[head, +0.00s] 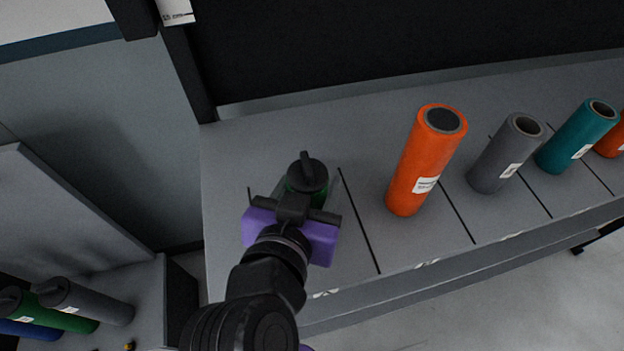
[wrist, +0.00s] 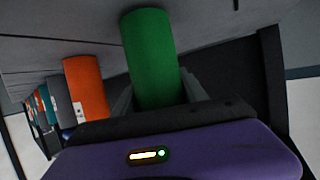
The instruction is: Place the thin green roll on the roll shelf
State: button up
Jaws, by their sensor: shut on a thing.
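The green roll (wrist: 150,58) stands upright in the wrist view, between the jaws of my gripper (wrist: 158,98). In the head view my gripper (head: 303,196) is over the left end of the grey roll shelf (head: 355,155), and only a little of the green roll (head: 293,186) shows, with a black top above it. My gripper is shut on the green roll. The roll is in or above the leftmost marked section of the shelf. Whether its lower end touches the shelf is hidden by my arm and gripper.
A tall orange roll (head: 421,165) stands to the right on the shelf, then a grey roll (head: 500,158), a teal roll (head: 572,140) and another orange roll (head: 612,140). Dark lines divide the shelf.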

jog(key=shift+f, duration=0.2)
jog(key=o, duration=1.5)
jog(key=shift+r, duration=0.25)
jog(key=b+v, duration=0.1)
jog(key=v, duration=1.1)
jog(key=shift+f, duration=0.1)
